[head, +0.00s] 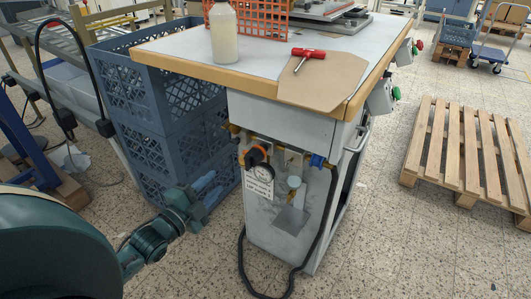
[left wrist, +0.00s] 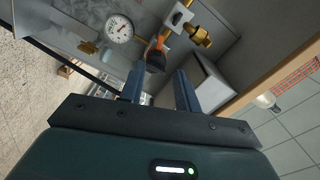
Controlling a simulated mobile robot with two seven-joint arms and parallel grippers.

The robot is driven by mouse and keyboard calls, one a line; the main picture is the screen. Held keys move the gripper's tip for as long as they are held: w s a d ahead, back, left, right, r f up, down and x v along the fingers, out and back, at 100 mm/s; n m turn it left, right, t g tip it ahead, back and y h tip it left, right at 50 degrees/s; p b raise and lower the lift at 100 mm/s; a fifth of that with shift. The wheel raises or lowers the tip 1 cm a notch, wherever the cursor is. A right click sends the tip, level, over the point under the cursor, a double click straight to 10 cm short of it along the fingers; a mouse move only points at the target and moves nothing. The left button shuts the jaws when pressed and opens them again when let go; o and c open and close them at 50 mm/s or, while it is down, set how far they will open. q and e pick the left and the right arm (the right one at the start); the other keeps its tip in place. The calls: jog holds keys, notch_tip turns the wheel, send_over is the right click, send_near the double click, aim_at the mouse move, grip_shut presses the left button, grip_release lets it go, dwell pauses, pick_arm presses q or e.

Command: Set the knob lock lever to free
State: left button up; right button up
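The regulator on the end of the grey cabinet has a dark round knob (head: 256,157) with an orange part around its edge. I take this orange part to be the lock lever; its setting is too small to read. In the left wrist view the dark knob (left wrist: 155,61) and orange part (left wrist: 164,36) show beyond my fingers, and the knob is partly hidden. A white-faced gauge (left wrist: 119,29) is beside them. My left gripper (head: 209,190) is open and empty, to the left of and below the regulator, apart from it. My right gripper is not in view.
Blue crates (head: 160,125) stand stacked left of the cabinet, close behind my left gripper. A worktop (head: 180,48) overhangs the regulator and holds a bottle (head: 223,35) and a red-handled tool (head: 308,54). A black hose (head: 243,262) hangs in front. A pallet (head: 465,150) lies right.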

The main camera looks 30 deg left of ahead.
pick_arm(q)
jog(key=w+b, duration=0.2)
jog(key=w, duration=1.1)
jog(key=shift+d, duration=0.4)
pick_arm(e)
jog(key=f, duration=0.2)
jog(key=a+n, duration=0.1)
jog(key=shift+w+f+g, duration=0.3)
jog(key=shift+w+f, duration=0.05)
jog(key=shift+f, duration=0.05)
pick_arm(q)
jog(key=shift+c, duration=0.4)
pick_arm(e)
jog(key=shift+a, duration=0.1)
pick_arm(q)
grip_shut()
